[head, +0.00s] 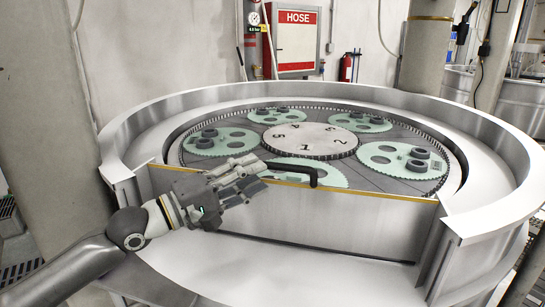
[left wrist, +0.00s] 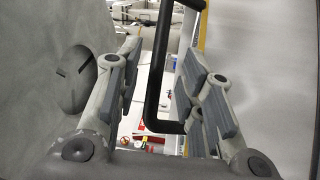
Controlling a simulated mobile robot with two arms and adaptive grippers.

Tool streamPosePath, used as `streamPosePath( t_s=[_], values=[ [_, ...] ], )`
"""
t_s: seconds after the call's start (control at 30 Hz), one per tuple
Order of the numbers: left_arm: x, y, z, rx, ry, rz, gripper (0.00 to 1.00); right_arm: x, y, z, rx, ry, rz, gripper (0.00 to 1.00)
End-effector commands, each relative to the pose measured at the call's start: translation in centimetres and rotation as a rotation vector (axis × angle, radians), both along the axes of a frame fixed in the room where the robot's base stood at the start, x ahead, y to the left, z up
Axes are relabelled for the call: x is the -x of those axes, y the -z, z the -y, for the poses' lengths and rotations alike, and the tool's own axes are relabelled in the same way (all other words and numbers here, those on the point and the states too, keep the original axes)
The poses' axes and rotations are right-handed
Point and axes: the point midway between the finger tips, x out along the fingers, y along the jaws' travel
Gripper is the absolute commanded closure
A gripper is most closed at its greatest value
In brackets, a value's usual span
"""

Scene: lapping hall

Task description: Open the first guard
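The guard (head: 335,222) is a flat metal panel with a yellow top edge, standing upright across the front gap of the round machine's rim. A black bar handle (head: 300,170) sits at its top edge. My left gripper (head: 255,170) is at the left end of the handle. In the left wrist view the black handle (left wrist: 152,85) passes between the two grey-padded fingers, with gaps visible on both sides. The gripper (left wrist: 163,95) is open and not closed on it. My right gripper is in neither view.
Behind the guard lies a toothed lapping table with green toothed carriers (head: 405,160) and a numbered centre disc (head: 310,141). A metal rim (head: 490,222) curves around it. A concrete column (head: 50,110) stands at left. A fire extinguisher (head: 346,68) hangs at the back wall.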

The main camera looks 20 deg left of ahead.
Motion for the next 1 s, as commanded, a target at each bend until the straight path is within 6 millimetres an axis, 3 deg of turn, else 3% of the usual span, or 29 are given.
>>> streamPosePath(
  t_s=[0.4, 0.8, 1.0],
  values=[
    [-3.8, -0.9, 3.0, 0.002, -0.001, 0.001, 0.65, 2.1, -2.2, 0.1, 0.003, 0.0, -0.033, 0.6],
    [-4.2, -0.7, 3.4, -0.001, 0.0, 0.0, 0.65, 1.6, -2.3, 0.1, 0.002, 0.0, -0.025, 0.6],
    [-4.2, -0.7, 3.3, 0.0, -0.001, -0.001, 0.9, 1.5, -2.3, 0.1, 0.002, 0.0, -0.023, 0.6]
  ],
)
